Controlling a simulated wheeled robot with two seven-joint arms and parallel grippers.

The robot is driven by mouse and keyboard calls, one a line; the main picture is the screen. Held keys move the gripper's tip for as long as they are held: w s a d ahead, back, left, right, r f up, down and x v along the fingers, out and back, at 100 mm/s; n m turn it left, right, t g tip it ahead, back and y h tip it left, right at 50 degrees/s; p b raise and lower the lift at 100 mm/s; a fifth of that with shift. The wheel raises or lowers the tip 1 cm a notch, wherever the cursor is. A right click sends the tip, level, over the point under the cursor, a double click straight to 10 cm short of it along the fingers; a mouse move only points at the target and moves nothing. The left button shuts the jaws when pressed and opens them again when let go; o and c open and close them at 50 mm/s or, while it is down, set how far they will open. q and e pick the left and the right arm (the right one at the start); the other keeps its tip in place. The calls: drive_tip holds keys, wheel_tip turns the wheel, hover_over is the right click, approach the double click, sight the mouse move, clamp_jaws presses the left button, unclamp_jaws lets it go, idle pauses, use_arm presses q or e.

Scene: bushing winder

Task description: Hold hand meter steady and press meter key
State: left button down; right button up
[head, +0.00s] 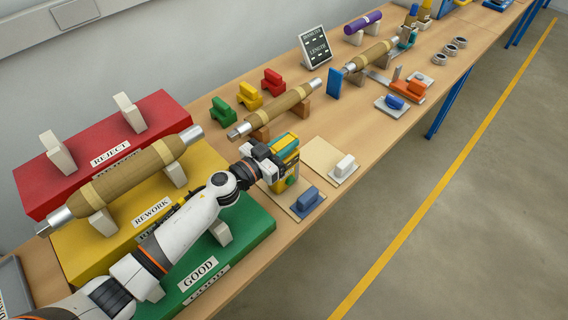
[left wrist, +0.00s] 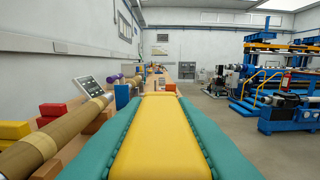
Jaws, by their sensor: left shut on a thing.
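The hand meter (head: 286,150) is a yellow body with teal sides, near the front edge of the bench in the head view. My left gripper (head: 272,154) is shut on it, with the dark fingers at its upper left side. In the left wrist view the meter's yellow face (left wrist: 160,138) fills the lower middle, with teal edges on both sides. A small green round part, perhaps the key, shows low on the meter in the head view. I cannot tell whether the meter touches the bench. My right gripper is in neither view.
A wound bushing (head: 283,107) lies on supports behind the meter. A blue block (head: 307,198) on a pad and a white block (head: 345,165) stand close by. Red REJECT (head: 62,190), yellow REWORK and green GOOD stands fill the left. The floor beyond the front edge is clear.

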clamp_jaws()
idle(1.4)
